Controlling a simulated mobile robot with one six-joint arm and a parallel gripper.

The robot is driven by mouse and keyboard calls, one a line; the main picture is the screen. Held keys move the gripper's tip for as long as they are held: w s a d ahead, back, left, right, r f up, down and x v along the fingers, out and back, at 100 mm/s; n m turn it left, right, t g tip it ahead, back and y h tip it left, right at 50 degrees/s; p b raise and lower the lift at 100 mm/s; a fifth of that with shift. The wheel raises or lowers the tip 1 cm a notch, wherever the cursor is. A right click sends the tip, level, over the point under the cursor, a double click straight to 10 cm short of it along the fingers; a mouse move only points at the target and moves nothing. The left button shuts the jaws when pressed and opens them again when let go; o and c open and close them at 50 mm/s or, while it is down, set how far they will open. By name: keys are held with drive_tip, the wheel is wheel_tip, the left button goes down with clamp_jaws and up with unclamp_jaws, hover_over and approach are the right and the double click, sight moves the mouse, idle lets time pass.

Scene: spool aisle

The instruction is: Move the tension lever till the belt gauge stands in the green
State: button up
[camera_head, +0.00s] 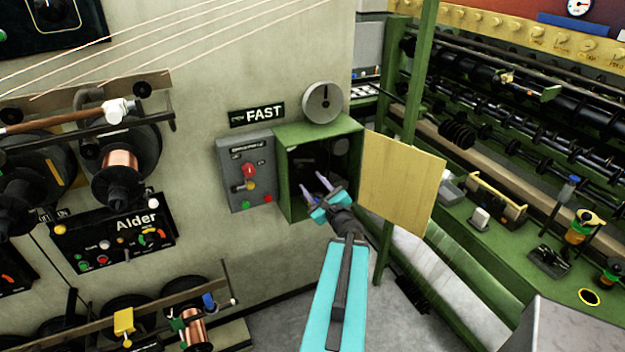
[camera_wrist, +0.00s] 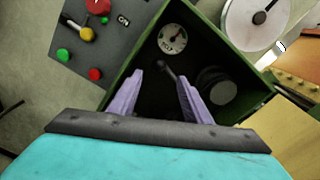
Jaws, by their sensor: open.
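My gripper (camera_head: 318,186) is open, its two pale purple fingers reaching into the mouth of an open green box (camera_head: 284,175) on the wall. In the wrist view the fingers (camera_wrist: 162,88) stand apart. A short dark lever with a rounded end (camera_wrist: 166,70) shows between and just beyond their tips; I cannot tell whether they touch it. A small white gauge (camera_wrist: 173,39) with a red mark and dark needle sits behind it in the box. Dark grey round discs (camera_wrist: 216,86) sit right of the lever.
The box's yellow door (camera_head: 400,186) hangs open on the right. A grey panel (camera_head: 235,160) with a red knob and buttons adjoins the left. A round grey dial (camera_head: 322,102) stands on top. Green machinery with a cluttered bench (camera_head: 520,258) fills the right.

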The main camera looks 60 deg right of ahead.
drive_tip(key=shift+s+a+p, duration=0.2)
drive_tip(key=shift+s+p, duration=0.05)
drive_tip(key=shift+p, duration=0.4)
